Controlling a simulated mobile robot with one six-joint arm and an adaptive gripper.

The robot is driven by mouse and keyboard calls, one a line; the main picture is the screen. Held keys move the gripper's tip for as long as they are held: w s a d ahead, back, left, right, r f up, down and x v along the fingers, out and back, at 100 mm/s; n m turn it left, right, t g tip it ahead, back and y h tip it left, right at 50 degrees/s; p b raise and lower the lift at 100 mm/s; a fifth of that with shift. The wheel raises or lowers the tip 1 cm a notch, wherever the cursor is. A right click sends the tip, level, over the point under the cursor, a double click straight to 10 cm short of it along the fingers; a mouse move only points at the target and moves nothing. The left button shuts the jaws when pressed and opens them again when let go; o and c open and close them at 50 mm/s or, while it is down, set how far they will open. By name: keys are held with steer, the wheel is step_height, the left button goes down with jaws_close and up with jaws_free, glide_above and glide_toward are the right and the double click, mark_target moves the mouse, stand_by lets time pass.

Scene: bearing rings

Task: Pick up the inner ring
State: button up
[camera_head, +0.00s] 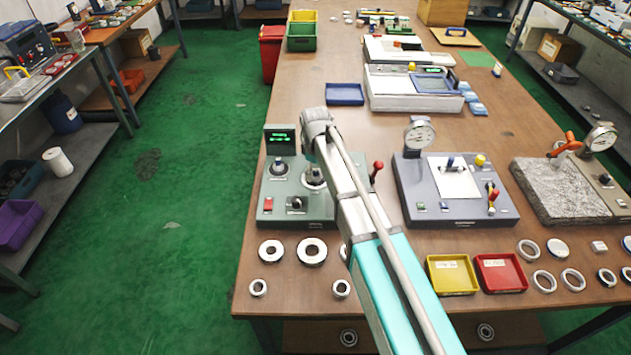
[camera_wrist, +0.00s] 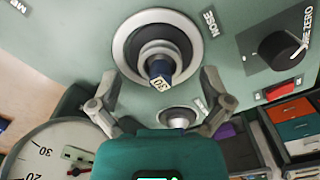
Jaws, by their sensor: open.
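A pale metal ring (camera_wrist: 124,48) sits around a dark round hub on a grey-green panel in the wrist view. A blue pin (camera_wrist: 160,70) marked 30 stands out of the hub's middle, and the panel beside it reads NOSE. My gripper (camera_wrist: 159,76) is open and empty, its two fingers spread to either side below the ring, apart from each other. Whether they touch anything is not clear. In the head view my arm stands over the grey-green device (camera_head: 270,212) and hides part of it. Which ring is the inner ring I cannot tell for sure.
Several loose rings lie in front of the device, including a larger one (camera_head: 312,251). A yellow tray (camera_head: 452,275) and a red tray (camera_head: 500,273) lie at the right. A grey device with a dial (camera_head: 470,207) stands close to my arm. A dial (camera_wrist: 45,150) fills the wrist view's lower left.

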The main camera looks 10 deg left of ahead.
steer(key=shift+f+b, duration=0.3)
steer(key=shift+f, duration=0.2)
steer(key=shift+c, duration=0.3)
steer(key=c, duration=1.3)
steer(key=shift+r, duration=0.15)
step_height(320, 180, up, 2)
steer(key=p, duration=0.2)
steer(key=shift+r+p, duration=0.25)
steer(key=shift+p, duration=0.15)
steer(key=s+d+r+p, duration=0.6)
steer(key=s+r+p, duration=0.4)
steer(key=s, duration=0.2)
steer(key=shift+s+r, duration=0.15)
steer(key=shift+s, duration=0.15)
steer(key=shift+d, duration=0.1)
